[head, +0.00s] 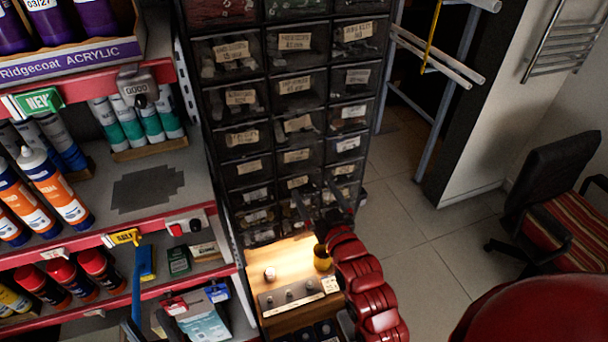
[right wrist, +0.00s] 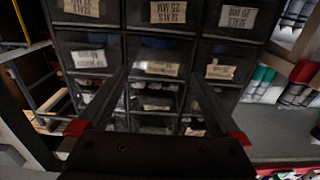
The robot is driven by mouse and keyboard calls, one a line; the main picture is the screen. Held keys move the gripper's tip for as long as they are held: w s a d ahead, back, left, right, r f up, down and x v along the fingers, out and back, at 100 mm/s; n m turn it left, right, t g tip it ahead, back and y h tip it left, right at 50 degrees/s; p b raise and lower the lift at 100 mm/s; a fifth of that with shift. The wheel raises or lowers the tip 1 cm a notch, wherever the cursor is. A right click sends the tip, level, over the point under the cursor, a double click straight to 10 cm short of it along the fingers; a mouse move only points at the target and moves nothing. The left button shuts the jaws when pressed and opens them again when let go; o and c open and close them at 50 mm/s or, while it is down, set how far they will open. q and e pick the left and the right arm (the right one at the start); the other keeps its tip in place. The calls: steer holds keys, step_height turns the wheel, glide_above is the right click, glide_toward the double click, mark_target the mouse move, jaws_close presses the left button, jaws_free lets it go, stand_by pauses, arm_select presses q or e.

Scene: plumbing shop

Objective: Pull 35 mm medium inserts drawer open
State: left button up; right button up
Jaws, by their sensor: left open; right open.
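A black cabinet of small clear-fronted drawers (head: 285,130) with paper labels fills the middle of the head view. The labels are too small or blurred to tell which drawer is the 35 mm medium inserts one. My right gripper (head: 318,190) is open and empty in front of the lower drawers. In the right wrist view, its two fingers (right wrist: 157,72) point at the middle column, one on each side of a labelled drawer (right wrist: 158,68). Whether they touch it cannot be told. All drawers that I can see look closed. My left gripper is not in view.
A lit wooden niche (head: 280,262) with small fittings lies below the drawers. Red-edged shelves (head: 160,215) of tubes and bottles stand close on the left. A striped chair (head: 555,205) is at the right, with clear tiled floor (head: 425,235) between.

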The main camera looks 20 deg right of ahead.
mark_target(305, 172)
steer(key=w+p, duration=0.1)
steer(key=w, duration=0.2)
steer(key=w+p, duration=0.2)
steer(key=w, duration=0.2)
steer(key=shift+w+a+r, duration=0.1)
steer(key=shift+w+r, duration=0.1)
steer(key=shift+w, duration=0.05)
steer(key=shift+w+f+p, duration=0.15)
steer(key=shift+w+p, duration=0.15)
steer(key=shift+w, duration=0.35)
jaws_close()
steer(key=shift+f, duration=0.1)
